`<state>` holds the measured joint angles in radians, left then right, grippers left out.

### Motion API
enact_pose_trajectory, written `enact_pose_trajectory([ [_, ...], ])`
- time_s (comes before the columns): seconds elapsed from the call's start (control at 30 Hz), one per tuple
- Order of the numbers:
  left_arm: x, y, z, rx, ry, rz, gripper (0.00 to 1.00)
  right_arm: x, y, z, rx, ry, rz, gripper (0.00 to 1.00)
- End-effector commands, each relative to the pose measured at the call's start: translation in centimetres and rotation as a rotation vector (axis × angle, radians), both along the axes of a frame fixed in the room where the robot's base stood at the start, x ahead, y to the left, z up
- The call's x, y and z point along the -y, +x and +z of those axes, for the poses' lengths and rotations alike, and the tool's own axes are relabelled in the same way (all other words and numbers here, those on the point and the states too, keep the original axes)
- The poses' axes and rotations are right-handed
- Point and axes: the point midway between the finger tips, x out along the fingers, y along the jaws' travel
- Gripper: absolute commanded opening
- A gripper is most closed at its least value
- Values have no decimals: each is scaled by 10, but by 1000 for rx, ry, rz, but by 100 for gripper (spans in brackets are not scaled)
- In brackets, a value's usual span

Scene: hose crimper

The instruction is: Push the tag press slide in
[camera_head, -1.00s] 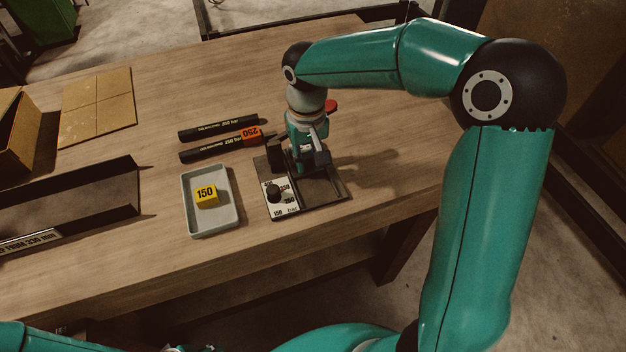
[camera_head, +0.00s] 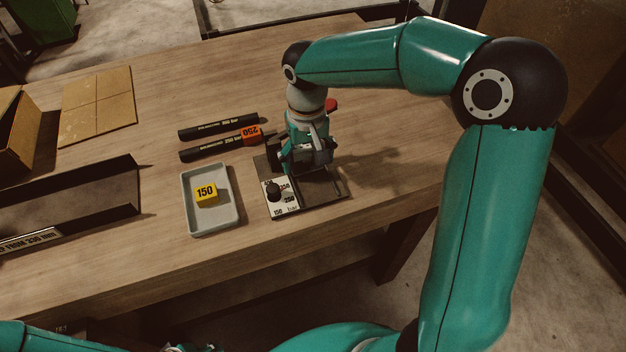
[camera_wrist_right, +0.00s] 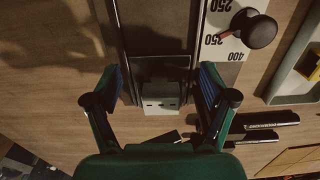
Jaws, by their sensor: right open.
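The tag press (camera_head: 312,207) is a dark flat base near the table's front right, with a black dial knob (camera_head: 273,190) on a white pressure scale. It also shows in the right wrist view (camera_wrist_right: 151,41), where a pale grey block (camera_wrist_right: 160,104) sits at the end of its dark track. I cannot tell for sure which part is the slide. My right gripper (camera_head: 306,163) is over the far part of the press, pointing down. In the wrist view its fingers (camera_wrist_right: 160,88) are open, one on each side of the grey block, with gaps visible.
A grey tray (camera_head: 187,222) with a yellow 150 tag (camera_head: 206,192) stands left of the press. A dark channel (camera_head: 75,195) and cardboard (camera_head: 97,105) are further left.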

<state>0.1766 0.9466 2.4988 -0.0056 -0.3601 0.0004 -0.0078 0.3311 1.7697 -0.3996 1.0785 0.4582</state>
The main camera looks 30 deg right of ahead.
Motion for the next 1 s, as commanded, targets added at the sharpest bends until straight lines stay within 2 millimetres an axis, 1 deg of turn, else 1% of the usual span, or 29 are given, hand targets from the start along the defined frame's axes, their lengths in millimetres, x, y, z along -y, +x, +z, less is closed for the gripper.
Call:
enact_pose_trajectory([
  [0.13, 0, 0, 1, 0, 0, 0, 40, 0, 0, 1, 0, 0, 0, 83],
  [0.27, 0, 0, 7, 0, 0, 0, 40, 0, 0, 8, 0, 0, 0, 83],
  [1.0, 0, 0, 48, 0, 0, 0, 40, 0, 0, 60, 0, 0, 0, 83],
])
